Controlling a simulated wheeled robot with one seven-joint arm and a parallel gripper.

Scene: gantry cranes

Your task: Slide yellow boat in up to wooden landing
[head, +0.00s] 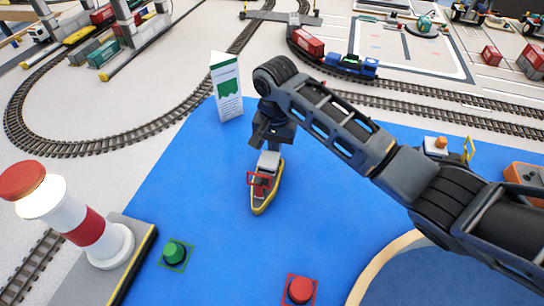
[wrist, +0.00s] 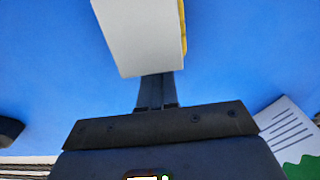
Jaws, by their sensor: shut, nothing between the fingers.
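The yellow boat (head: 258,208) sits on the blue water surface, mid-picture in the head view. It has a grey-white cabin block and a red frame on its deck, and its narrow end points toward the bottom of the picture. In the wrist view its pale block (wrist: 138,35) fills the top, with a strip of yellow at its right edge. My gripper (head: 269,147) is shut and empty at the boat's far end. In the wrist view its fingertips (wrist: 158,78) meet the block's lower edge; I cannot tell whether they touch.
A white-and-green sign (head: 227,87) stands close left of my gripper. A red-and-white lighthouse (head: 88,227) stands on a grey, yellow-edged quay (head: 133,262) at lower left. Green (head: 174,252) and red (head: 299,290) buoys lie near the front. A tan curved rim (head: 378,268) is at lower right.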

